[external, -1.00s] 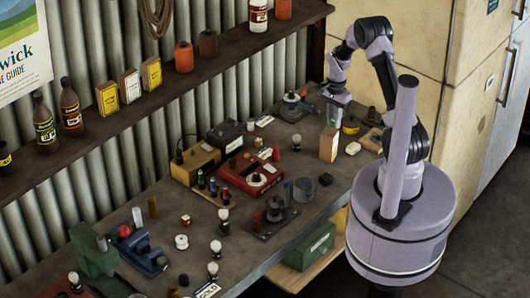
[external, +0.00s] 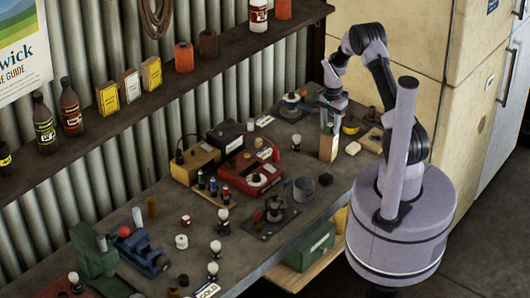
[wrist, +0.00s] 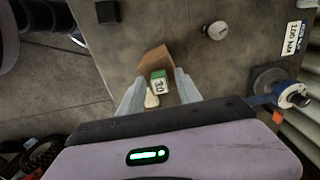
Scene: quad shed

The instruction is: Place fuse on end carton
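The fuse (wrist: 158,80) is a small green block with a white "30" label. It appears to rest on the top of the tan carton (wrist: 154,57) in the wrist view. In the external view the carton (external: 328,149) stands upright near the bench's right end, and the fuse (external: 328,128) is a small green patch at its top. My gripper (external: 332,117) is above the carton, pointing down. In the wrist view its fingers (wrist: 158,88) are spread on both sides of the fuse, with gaps showing between.
A pale block (external: 352,148) lies beside the carton. A bulb (external: 296,140), a yellow roll (external: 350,127) and a blue-grey device (external: 292,106) stand nearby. A dark block (external: 326,180) lies toward the bench's front edge. A red box (external: 250,176) is farther left.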

